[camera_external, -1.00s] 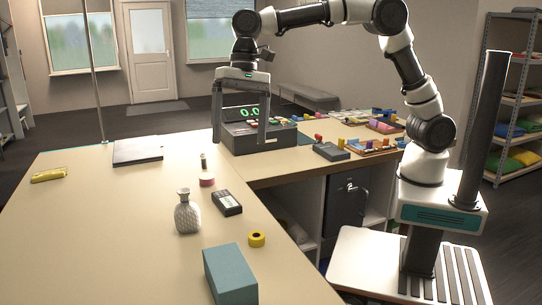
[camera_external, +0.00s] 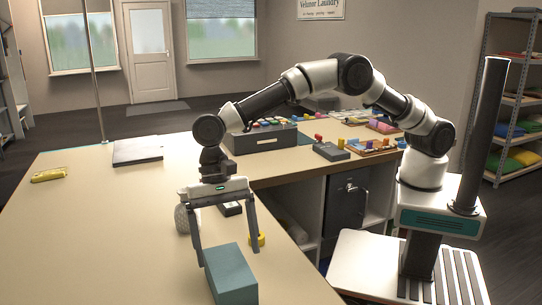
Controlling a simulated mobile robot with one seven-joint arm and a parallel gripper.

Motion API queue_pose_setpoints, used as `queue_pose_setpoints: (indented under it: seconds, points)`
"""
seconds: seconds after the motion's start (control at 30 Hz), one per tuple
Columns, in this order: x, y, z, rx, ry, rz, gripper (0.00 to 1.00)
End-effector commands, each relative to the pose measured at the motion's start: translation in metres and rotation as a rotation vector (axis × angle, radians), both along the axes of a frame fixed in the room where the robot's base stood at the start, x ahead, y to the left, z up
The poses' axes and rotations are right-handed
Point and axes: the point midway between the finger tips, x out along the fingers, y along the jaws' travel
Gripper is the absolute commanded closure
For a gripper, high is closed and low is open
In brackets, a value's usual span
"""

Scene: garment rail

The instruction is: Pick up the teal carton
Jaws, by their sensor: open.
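The teal carton (camera_external: 232,276) is a plain box on the front part of the tan counter (camera_external: 110,225), cut off slightly at the picture's bottom. My gripper (camera_external: 228,257) is open and points down. Its two fingers spread at the carton's far end, the left one near the carton's left side and the right one beside its right side. I cannot tell whether either finger touches it. The carton seems to rest on the counter.
A grey vase (camera_external: 182,220) stands close behind my gripper's left finger, partly hidden. A yellow tape roll (camera_external: 260,240) lies by the right finger. A dark handheld device (camera_external: 230,209) is partly hidden behind the gripper. The counter's left side is largely clear.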

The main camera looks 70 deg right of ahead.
Motion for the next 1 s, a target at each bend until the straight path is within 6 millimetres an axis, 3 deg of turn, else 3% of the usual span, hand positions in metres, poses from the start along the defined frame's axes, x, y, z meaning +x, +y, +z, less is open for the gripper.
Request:
queue_pose_setpoints:
  seconds: [0.33, 0.63, 0.87, 1.0]
  points:
    - [-0.005, 0.007, -0.024, -0.001, 0.001, 0.0, 0.12]
    - [-0.009, 0.019, -0.063, -0.001, 0.001, 0.002, 0.12]
    - [-0.009, 0.02, -0.067, 0.002, -0.002, 0.0, 0.12]
    - [-0.009, 0.02, -0.067, 0.001, -0.001, 0.001, 0.32]
